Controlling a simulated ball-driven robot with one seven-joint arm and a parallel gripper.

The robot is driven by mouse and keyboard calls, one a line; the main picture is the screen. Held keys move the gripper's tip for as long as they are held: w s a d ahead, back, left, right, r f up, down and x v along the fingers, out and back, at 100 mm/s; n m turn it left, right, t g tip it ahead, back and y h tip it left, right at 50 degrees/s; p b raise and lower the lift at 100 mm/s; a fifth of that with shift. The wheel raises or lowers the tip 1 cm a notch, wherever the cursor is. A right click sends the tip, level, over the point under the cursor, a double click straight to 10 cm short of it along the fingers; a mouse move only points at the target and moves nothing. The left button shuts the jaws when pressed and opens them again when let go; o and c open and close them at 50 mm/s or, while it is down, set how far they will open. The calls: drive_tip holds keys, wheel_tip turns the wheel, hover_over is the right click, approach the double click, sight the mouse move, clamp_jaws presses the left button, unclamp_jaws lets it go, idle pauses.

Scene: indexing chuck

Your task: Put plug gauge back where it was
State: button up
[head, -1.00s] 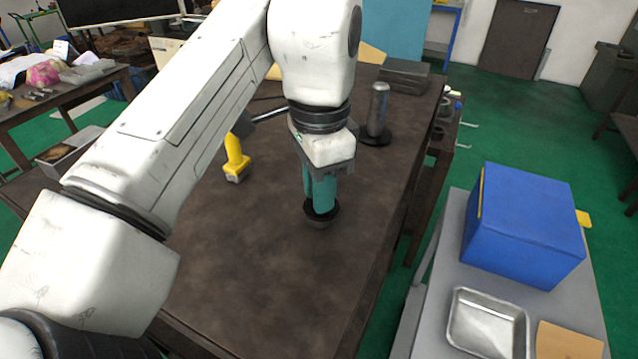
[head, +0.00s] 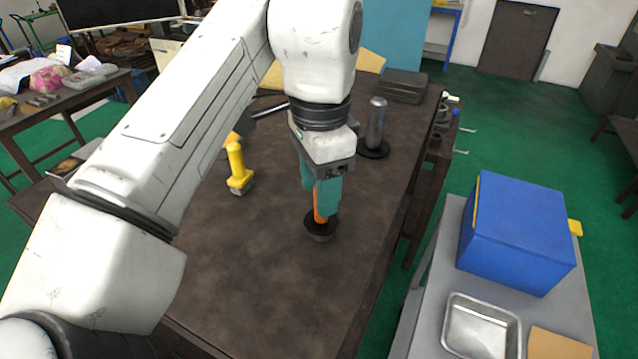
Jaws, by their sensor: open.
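An orange upright piece (head: 320,206), which may be the plug gauge's handle, stands at a dark round base (head: 320,230) on the brown table. Whether it is seated in the base or only stands over it I cannot tell. My gripper (head: 322,203) points down with its teal fingers open around the orange piece, just above the base. The fingers and wrist hide the upper part of the piece.
A grey metal cylinder (head: 377,124) stands on a dark disc behind my gripper. A blue box (head: 517,232) and metal tray (head: 481,326) are on the right-hand bench. The front of the table is clear.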

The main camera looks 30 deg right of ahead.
wheel_tip(320, 180, up, 8)
drive_tip(key=p, duration=0.6)
drive_tip(key=shift+r+p, duration=0.25)
drive_tip(key=shift+p, duration=0.15)
drive_tip(key=shift+f, duration=0.1)
